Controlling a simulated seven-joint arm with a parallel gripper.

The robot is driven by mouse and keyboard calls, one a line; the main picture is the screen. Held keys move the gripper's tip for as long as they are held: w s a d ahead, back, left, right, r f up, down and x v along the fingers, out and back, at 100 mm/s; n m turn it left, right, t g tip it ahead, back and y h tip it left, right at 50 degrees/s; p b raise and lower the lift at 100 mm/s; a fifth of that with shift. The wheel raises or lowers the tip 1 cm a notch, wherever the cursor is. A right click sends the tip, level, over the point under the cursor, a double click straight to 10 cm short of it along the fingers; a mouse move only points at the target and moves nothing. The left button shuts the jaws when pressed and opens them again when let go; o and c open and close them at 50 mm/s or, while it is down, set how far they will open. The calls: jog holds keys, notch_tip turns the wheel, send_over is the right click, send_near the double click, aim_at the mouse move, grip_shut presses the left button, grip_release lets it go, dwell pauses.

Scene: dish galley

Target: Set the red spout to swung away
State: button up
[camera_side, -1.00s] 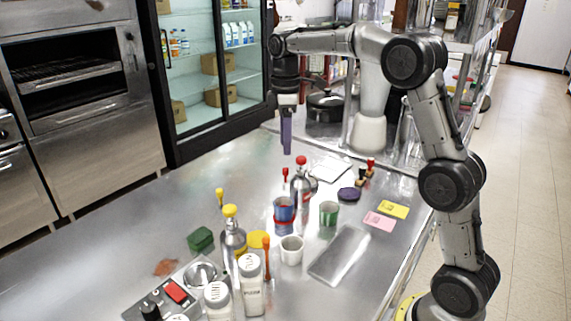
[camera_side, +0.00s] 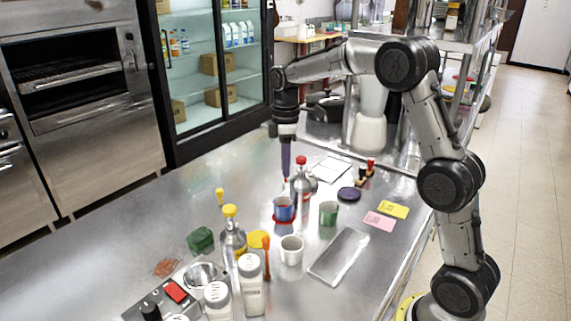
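A metal bottle with a red knob cap (camera_side: 302,183) stands upright on the steel counter. Its red spout, at the bottle's left, is mostly hidden now behind the fingertips of my gripper (camera_side: 286,174). My gripper points straight down with its purple fingers at the spout's place, just left of the red cap. I cannot tell whether they touch the spout. The fingers appear as one narrow strip, so their opening does not show.
A blue cup (camera_side: 284,208), a green cup (camera_side: 328,213) and a white mug (camera_side: 291,250) stand in front. A yellow-capped bottle (camera_side: 232,238) is front left, a metal tray (camera_side: 340,255) front right. The counter's left-back is clear.

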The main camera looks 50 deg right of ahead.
grip_shut()
jog(key=shift+r, duration=0.1)
dwell(1.0)
